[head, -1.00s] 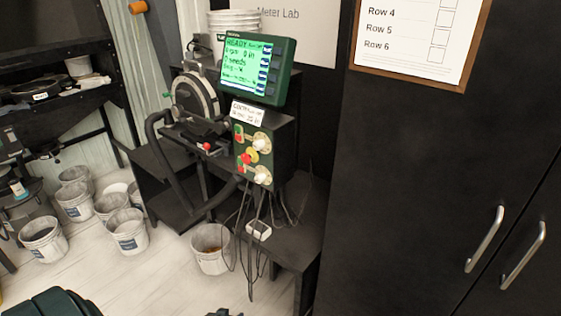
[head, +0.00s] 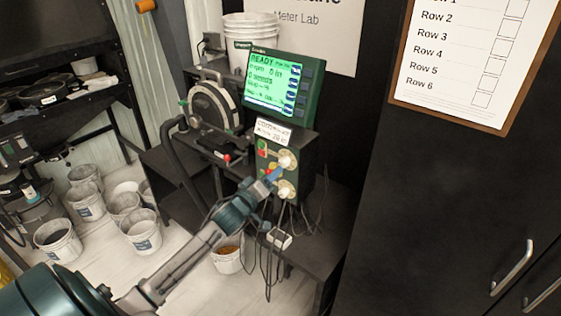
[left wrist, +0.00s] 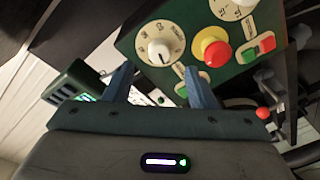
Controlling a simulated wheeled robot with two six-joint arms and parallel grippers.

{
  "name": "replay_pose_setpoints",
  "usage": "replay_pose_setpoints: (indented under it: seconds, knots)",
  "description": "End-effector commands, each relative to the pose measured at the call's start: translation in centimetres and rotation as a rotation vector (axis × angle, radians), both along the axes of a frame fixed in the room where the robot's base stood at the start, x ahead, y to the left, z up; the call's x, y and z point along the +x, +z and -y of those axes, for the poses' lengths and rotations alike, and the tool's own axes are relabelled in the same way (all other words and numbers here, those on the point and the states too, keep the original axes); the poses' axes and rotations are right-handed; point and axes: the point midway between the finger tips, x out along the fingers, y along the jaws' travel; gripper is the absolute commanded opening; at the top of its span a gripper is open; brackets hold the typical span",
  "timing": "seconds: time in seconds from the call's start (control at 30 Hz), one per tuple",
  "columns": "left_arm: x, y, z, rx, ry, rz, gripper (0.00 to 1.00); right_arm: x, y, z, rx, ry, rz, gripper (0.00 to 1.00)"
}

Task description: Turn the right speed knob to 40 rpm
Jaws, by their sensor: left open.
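The green control panel has two cream dials with white knobs. In the head view the upper knob (head: 287,160) and lower knob (head: 286,189) sit one above the other; which is the right speed knob I cannot tell. My left gripper (head: 274,175) is open in front of the panel, partly covering it. In the left wrist view, the open fingers (left wrist: 160,88) stand below one dial (left wrist: 158,50), apparently the upper one, with nothing between them. The second dial (left wrist: 235,6) is cut by the top edge. The dial marks are too small to read surely. My right gripper is not in view.
A yellow-and-red stop button (left wrist: 211,50) and red and green buttons (left wrist: 260,47) sit beside the dials. Above the panel, the lit monitor (head: 275,83) reads READY. Cables (head: 268,255) hang below. A dark cabinet (head: 420,200) stands at the right.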

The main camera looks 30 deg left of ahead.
Motion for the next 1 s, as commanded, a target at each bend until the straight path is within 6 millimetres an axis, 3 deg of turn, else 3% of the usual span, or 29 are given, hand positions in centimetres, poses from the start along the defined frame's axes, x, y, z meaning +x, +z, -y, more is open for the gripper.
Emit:
replay_pose_setpoints:
  seconds: [0.03, 0.3, 0.5, 0.8, 0.83, 1.0]
  knots:
    - [1.0, 0.6, 0.0, -0.008, 0.003, 0.002, 0.51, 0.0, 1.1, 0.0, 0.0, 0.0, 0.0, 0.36]
    - [4.9, 0.2, -0.2, -0.003, 0.001, 0.001, 0.51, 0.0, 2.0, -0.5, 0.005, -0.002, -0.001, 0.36]
    - [6.1, 0.0, -0.2, -0.001, 0.001, 0.0, 0.51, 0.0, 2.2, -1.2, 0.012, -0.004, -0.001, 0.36]
    - [6.3, 0.0, -0.2, 0.0, 0.0, 0.0, 0.51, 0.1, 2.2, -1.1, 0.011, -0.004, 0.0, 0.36]
    - [6.3, 0.0, -0.2, 0.0, 0.0, 0.0, 0.49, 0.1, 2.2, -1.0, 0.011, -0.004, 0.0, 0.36]
    - [6.3, 0.0, -0.2, 0.0, 0.0, 0.0, 0.15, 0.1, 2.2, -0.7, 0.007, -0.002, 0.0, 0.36]
